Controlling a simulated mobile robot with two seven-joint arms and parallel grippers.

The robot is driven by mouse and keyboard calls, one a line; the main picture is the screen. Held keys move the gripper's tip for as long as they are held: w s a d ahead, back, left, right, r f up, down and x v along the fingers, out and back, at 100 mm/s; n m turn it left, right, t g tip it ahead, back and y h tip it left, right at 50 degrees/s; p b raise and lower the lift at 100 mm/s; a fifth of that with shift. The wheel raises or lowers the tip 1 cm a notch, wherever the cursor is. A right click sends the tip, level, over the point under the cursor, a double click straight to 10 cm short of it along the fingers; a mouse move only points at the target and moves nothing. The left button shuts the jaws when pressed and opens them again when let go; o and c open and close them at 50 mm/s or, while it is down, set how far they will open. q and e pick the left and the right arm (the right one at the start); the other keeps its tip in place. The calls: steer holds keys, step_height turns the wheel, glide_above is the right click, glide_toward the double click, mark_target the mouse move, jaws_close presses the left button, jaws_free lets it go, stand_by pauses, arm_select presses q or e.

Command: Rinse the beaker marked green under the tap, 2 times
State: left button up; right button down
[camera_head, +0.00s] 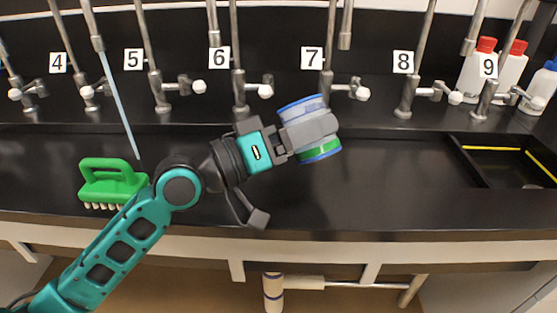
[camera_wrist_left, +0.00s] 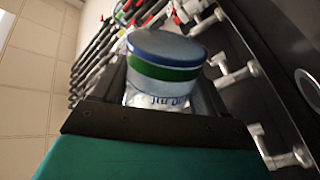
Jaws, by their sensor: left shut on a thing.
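The beaker marked green (camera_head: 320,152) has a green band near one end and blue edges. My left gripper (camera_head: 309,130) is shut around its middle and holds it above the dark counter, in front of the tap by sign 7 (camera_head: 327,85). The beaker is tilted, with its green-banded end lower. In the left wrist view the green band (camera_wrist_left: 165,71) shows below a blue end face, between the dark fingers (camera_wrist_left: 160,100). A thin pale-blue stream (camera_head: 118,105) falls from the tap spout right of sign 4 (camera_head: 96,35), well left of the beaker. My right gripper is out of view.
A green brush (camera_head: 112,182) lies on the counter at the left. Several numbered taps line the back. A recessed basin with yellow edging (camera_head: 500,150) is at the right. Red-capped bottles (camera_head: 476,75) and a blue-capped bottle (camera_head: 540,90) stand behind it. The counter right of the beaker is clear.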

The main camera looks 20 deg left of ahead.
arm_select(q)
steer(key=shift+w+a+f+n, duration=0.15)
steer(key=shift+f+n, duration=0.1)
steer(key=shift+n, duration=0.45)
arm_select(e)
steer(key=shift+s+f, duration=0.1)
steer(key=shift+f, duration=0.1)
arm_select(q)
steer(key=shift+f+n+t, duration=0.35)
steer(key=shift+n+t, duration=0.15)
steer(key=shift+n, duration=0.5)
steer(key=shift+r+n+t+p, duration=0.35)
steer(key=shift+n+p, duration=0.4)
steer(key=shift+n, duration=0.15)
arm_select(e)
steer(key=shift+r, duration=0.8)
arm_select(q)
steer(key=shift+n, duration=0.4)
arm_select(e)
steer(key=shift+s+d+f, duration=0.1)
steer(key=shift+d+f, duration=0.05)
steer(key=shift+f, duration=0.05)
arm_select(q)
steer(key=shift+a+f+n+y+p, duration=0.1)
steer(key=shift+f+n+y+p, duration=0.2)
steer(key=shift+n+y, duration=0.35)
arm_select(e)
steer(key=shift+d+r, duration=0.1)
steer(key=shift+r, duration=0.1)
